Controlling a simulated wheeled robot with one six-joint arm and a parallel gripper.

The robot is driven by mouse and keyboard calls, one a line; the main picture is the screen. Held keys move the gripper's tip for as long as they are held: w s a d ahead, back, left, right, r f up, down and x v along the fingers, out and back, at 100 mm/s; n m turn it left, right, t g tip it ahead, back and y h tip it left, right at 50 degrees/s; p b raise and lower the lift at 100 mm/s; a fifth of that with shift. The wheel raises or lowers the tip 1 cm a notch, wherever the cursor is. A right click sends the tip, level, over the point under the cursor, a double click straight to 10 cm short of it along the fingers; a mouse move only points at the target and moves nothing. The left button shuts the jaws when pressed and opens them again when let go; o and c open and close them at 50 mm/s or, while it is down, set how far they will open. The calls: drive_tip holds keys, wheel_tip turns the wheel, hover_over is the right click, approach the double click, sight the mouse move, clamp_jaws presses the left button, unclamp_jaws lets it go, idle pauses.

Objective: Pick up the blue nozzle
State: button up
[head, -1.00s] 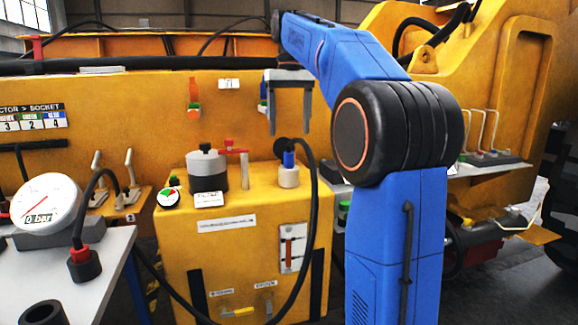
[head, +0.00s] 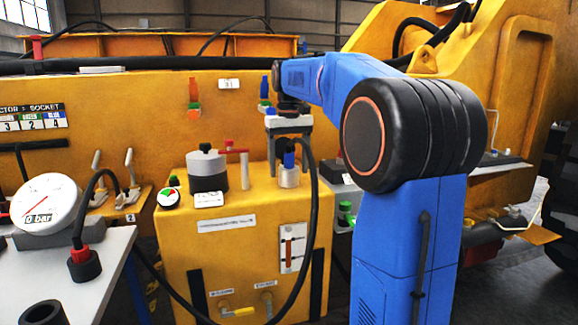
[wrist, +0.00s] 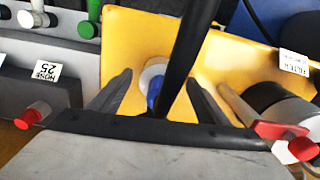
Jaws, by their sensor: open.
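The blue nozzle (head: 289,158) stands upright in a pale round holder (head: 289,178) on top of the yellow cabinet. A black hose runs from its top and arcs down to the right. My gripper (head: 290,163) points down close around the nozzle in the head view, and its fingers are apart. In the wrist view the blue nozzle (wrist: 153,94) and the white holder (wrist: 153,73) show between the two open fingers of my gripper (wrist: 160,82). The hose crosses in front and hides part of the nozzle. I see no contact between fingers and nozzle.
A grey and black cylinder (head: 207,172) and a red-handled valve (head: 232,148) stand left of the nozzle on the yellow cabinet (head: 245,245). The hose (head: 314,215) loops down the cabinet's right side. A gauge (head: 45,205) sits on a table at the left.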

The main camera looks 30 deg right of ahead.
drive_tip(key=shift+f, duration=0.4)
drive_tip(key=c, duration=1.4)
